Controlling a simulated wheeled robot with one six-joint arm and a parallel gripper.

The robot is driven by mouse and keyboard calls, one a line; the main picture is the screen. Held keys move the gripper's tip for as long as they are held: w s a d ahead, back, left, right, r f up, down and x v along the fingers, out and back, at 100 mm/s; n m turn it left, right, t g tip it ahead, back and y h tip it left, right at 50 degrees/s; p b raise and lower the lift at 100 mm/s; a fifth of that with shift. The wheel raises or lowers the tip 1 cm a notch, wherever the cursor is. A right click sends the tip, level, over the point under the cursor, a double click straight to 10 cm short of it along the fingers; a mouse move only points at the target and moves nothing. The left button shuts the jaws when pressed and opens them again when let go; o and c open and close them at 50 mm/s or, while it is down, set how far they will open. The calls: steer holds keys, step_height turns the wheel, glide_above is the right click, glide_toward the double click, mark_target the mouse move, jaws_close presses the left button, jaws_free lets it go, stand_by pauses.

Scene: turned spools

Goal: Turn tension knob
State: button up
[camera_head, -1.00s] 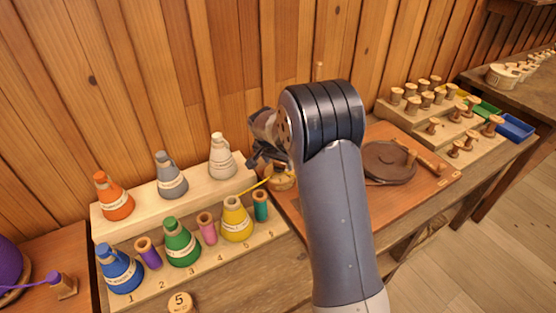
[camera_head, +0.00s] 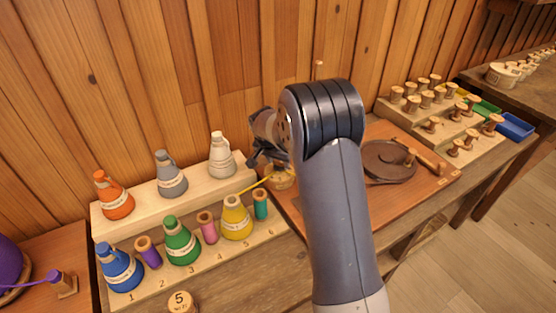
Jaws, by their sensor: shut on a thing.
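My gripper (camera_head: 264,158) is in the middle of the head view, left of my arm's dark wrist joint, pointing down over a small round wooden piece (camera_head: 280,180) that looks like the tension knob. The gripper is shut on that piece as far as can be seen; my wrist and arm hide part of it. A yellow thread (camera_head: 256,187) runs from the yellow cone spool (camera_head: 236,217) up to the wooden piece. The piece stands at the left part of an orange-brown wooden board (camera_head: 290,212).
Left is a two-step rack (camera_head: 200,262) with coloured cones and small spools. A wooden disc marked 5 (camera_head: 180,301) lies before it. Right on the board is a brown round wheel with a handle (camera_head: 388,161). Beyond stand a stepped spool rack (camera_head: 420,125) and a blue bin (camera_head: 515,127).

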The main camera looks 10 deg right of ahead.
steer(key=n+y+b, duration=0.1)
steer(key=n, duration=0.2)
steer(key=shift+d+t, duration=0.2)
steer(key=shift+t, duration=0.2)
steer(key=shift+d+n+y+b, duration=0.15)
steer(key=shift+n+y, duration=0.3)
steer(key=shift+n, duration=0.7)
steer(key=shift+n+y+b, duration=0.2)
steer(key=shift+n+y, duration=0.25)
steer(key=shift+n, duration=0.7)
steer(key=o, duration=1)
steer(key=v, duration=1)
steer(key=shift+s+r+b, duration=0.25)
steer(key=shift+r+b, duration=0.1)
steer(key=shift+b, duration=0.05)
